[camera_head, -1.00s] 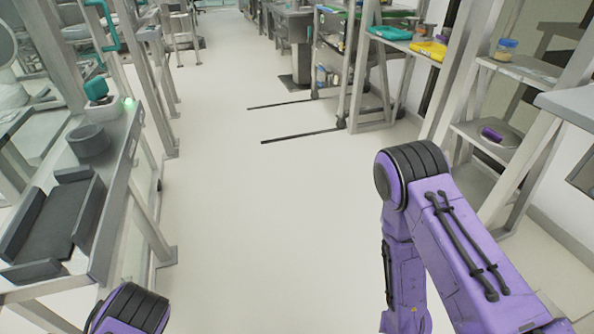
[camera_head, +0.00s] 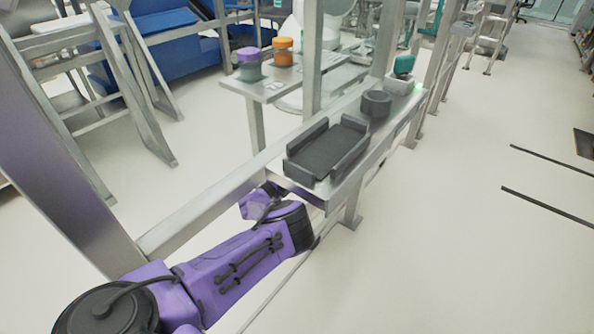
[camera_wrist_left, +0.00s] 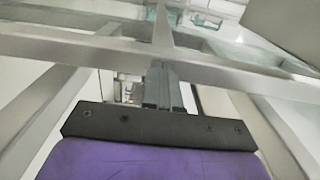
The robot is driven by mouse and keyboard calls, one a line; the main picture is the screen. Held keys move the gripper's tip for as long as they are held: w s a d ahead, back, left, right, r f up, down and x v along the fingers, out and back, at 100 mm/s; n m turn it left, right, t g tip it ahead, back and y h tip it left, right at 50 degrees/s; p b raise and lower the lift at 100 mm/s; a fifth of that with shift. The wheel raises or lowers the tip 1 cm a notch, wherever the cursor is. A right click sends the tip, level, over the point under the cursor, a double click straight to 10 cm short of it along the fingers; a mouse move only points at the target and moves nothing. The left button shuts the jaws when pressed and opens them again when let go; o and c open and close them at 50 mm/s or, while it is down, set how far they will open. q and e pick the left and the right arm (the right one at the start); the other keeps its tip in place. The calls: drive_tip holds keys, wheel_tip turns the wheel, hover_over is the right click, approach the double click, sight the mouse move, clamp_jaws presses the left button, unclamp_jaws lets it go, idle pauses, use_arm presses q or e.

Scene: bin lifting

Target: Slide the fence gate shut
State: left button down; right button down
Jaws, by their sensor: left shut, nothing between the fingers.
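A grey metal fence frame with a wide post (camera_head: 65,150) and a horizontal rail (camera_head: 205,205) stands at the left in the head view. I cannot tell which part of it is the sliding gate. My left arm reaches in from the lower left beside the rail, and its wrist ends by the rail, below the bench. The left fingers are hidden in the head view. In the left wrist view my left gripper (camera_wrist_left: 163,90) is shut and empty, pointing toward grey metal bars (camera_wrist_left: 120,50). I cannot tell whether it touches them. My right gripper is out of view.
A metal bench (camera_head: 335,190) holds a dark tray (camera_head: 325,150), a black round container (camera_head: 376,103) and a teal-topped device (camera_head: 402,75). Behind it a small table has purple (camera_head: 249,65) and orange-lided (camera_head: 283,52) jars.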

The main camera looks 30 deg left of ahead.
use_arm(q)
drive_tip(key=shift+w+d, duration=0.1)
drive_tip(key=shift+w, duration=1.15)
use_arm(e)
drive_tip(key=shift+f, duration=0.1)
